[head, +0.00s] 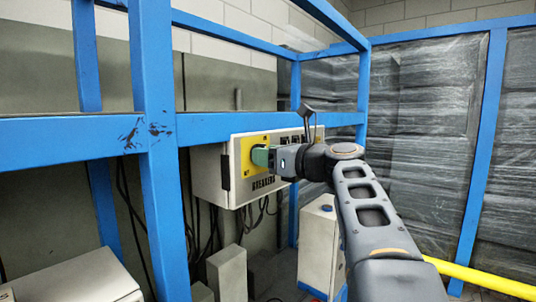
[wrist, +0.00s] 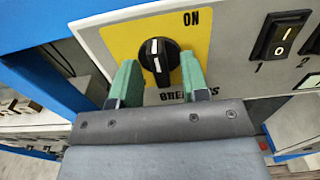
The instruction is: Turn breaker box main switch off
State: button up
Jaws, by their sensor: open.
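The breaker box (head: 212,176) is a pale box on the wall, lettered BREAKERS. Its main switch is a round black knob (wrist: 153,52) with a white pointer mark, on a yellow plate (wrist: 118,39). In the wrist view the mark points roughly upward, left of the ON label. My gripper (wrist: 158,75) is open, with one green finger on each side of the knob's lower part. I cannot tell whether the fingers touch it. In the head view my gripper (head: 263,157) is in front of the yellow plate (head: 246,148) and hides the knob.
Numbered black rocker switches (wrist: 281,36) are right of the knob. A blue frame (head: 158,160) has a beam crossing just in front of the box's top. Cables hang below the box. A white cabinet (head: 317,245) stands below right, and a yellow rail (head: 485,277) is at lower right.

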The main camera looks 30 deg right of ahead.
jog(key=shift+c, duration=0.3)
grip_shut()
jog(key=shift+n, duration=0.3)
jog(key=shift+n+b, duration=4.3)
jog(key=shift+n, duration=4.3)
